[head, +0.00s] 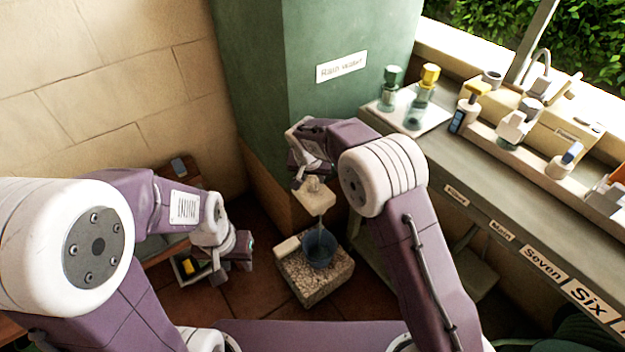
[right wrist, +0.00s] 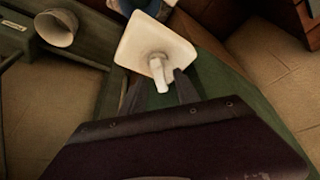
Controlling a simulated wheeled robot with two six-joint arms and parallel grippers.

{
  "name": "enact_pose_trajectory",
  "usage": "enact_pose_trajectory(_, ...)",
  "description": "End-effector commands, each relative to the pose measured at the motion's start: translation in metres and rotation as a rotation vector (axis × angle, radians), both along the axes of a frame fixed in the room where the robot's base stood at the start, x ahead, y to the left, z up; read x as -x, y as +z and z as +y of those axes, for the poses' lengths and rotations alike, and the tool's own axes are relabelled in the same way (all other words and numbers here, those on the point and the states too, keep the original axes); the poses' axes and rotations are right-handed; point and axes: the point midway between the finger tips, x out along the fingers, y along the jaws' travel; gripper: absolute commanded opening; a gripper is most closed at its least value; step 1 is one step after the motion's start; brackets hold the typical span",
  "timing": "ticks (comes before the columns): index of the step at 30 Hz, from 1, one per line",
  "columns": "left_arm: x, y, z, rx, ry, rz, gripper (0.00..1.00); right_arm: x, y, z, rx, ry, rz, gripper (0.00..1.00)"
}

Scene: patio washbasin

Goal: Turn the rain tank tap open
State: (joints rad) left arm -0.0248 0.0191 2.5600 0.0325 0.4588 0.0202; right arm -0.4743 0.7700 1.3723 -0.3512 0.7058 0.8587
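The green rain tank (head: 255,70) stands at the back with a "Rain water" label (head: 341,67). Its cream tap (head: 316,196) sticks out low on the front. In the right wrist view the tap (right wrist: 155,40) shows as a pale block with a short white lever (right wrist: 159,76). My right gripper (head: 303,168) is at the tap. Its dark fingers (right wrist: 159,84) stand apart on either side of the lever, with gaps visible. A thin streak runs from the tap towards the blue bucket (head: 319,248); I cannot tell whether it is water. My left gripper (head: 240,262) hangs low at left, its fingers unclear.
The bucket stands on a stone block (head: 314,282) under the tap. A grey counter (head: 480,190) with labels and several taps and bottles runs along the right. A low wooden shelf (head: 165,248) with a small box is near my left gripper.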

Motion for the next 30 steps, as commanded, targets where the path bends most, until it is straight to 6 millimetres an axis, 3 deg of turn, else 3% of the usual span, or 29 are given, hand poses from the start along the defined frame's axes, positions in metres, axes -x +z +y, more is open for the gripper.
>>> enact_pose_trajectory(7,0.0,0.0,0.0,0.0,0.0,0.0,0.36,-0.001,-0.001,0.0,0.0,0.0,0.0,0.37)
enact_pose_trajectory(11,0.0,0.0,0.0,0.0,0.0,0.0,0.36,-0.001,-0.001,0.0,0.0,0.001,0.0,0.04)
enact_pose_trajectory(12,0.0,0.0,0.0,0.0,0.0,0.0,0.36,-0.001,-0.001,0.0,0.0,0.001,0.0,0.0)
enact_pose_trajectory(23,0.0,0.008,0.0,0.0,0.0,0.0,0.36,-0.001,0.001,-0.001,0.001,0.041,0.0,0.0)
enact_pose_trajectory(30,0.0,0.035,0.0,0.0,0.0,0.0,0.36,0.0,0.005,-0.002,0.0,0.189,0.002,0.0)
